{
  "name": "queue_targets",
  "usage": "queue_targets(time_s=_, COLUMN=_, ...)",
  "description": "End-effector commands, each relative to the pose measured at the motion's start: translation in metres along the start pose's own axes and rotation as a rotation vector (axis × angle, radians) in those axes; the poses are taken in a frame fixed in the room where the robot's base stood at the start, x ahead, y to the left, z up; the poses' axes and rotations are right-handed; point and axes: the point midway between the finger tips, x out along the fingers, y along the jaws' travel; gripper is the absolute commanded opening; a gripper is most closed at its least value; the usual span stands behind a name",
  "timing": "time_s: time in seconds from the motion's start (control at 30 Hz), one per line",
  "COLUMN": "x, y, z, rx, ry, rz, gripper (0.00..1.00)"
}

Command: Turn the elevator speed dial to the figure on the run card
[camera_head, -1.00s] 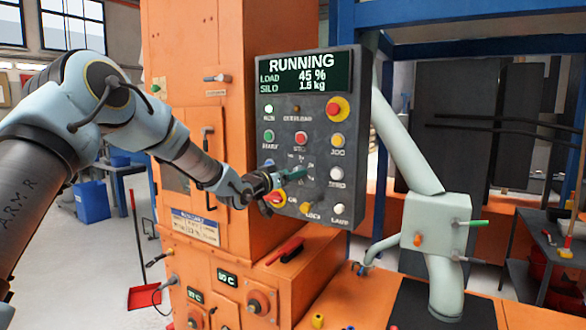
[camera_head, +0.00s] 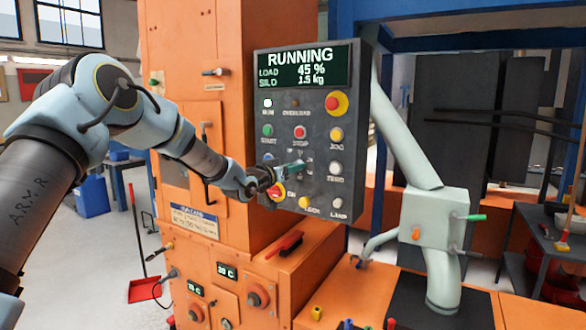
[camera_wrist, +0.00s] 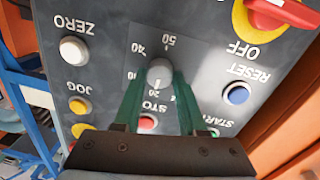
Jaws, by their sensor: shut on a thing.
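The speed dial (camera_wrist: 160,72) is a grey knob on the dark control panel (camera_head: 362,95); its scale shows 50, 40 and 20 among other figures in the wrist view, upside down. My gripper (camera_wrist: 158,82) has its green fingers shut on the knob, one on each side. The gripper (camera_head: 297,169) also shows in the head view, reaching the panel from the left and hiding most of the dial. The pointer's setting cannot be read. The panel's screen (camera_head: 302,67) reads RUNNING, load 45 %, silo about 1.5 kg. No run card can be made out for certain.
Near the dial are the red-and-yellow OFF switch (camera_wrist: 275,15), blue RESET button (camera_wrist: 236,94), white ZERO button (camera_wrist: 73,50) and yellow JOG button (camera_wrist: 78,104). A lettered plate (camera_head: 195,221) is on the orange housing. A red-handled brush (camera_head: 286,243) lies below the panel.

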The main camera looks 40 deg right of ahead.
Motion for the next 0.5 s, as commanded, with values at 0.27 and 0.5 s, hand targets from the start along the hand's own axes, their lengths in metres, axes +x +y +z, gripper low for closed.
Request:
queue_targets(time_s=0.27, x=-0.0001, y=0.0001, z=-0.0002, rx=0.0, ry=0.0, rz=0.0, gripper=0.0)
queue_targets(time_s=0.5, x=0.0, y=0.0002, z=0.0013, rx=0.027, ry=0.0, rz=0.0, gripper=0.0)
